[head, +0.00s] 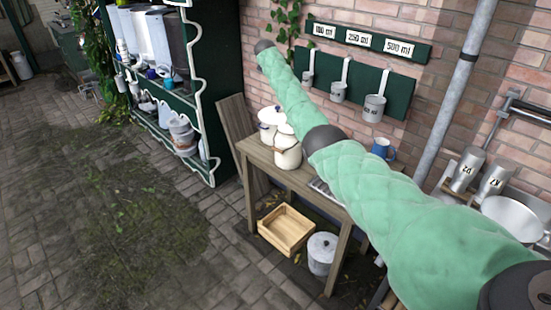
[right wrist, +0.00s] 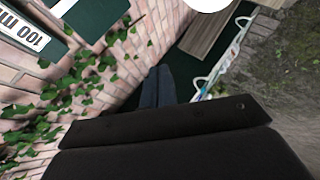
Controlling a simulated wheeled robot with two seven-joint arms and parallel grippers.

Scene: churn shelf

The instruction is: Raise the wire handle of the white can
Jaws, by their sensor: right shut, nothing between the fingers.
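A white can (head: 287,155) stands upright on the wooden table against the brick wall, in the head view. A thin wire handle with a small brown grip seems to hang low at its side. A second white vessel with a dark rim (head: 268,130) stands just behind it, to the left. My right arm crosses the head view above and in front of the table, with its far end up by the wall, beyond the cans. My right gripper (right wrist: 157,87) is shut and empty in the right wrist view, apart from the cans. My left gripper is out of view.
A blue mug (head: 383,148) stands on the table. Measuring cups (head: 374,108) hang on a green board above.

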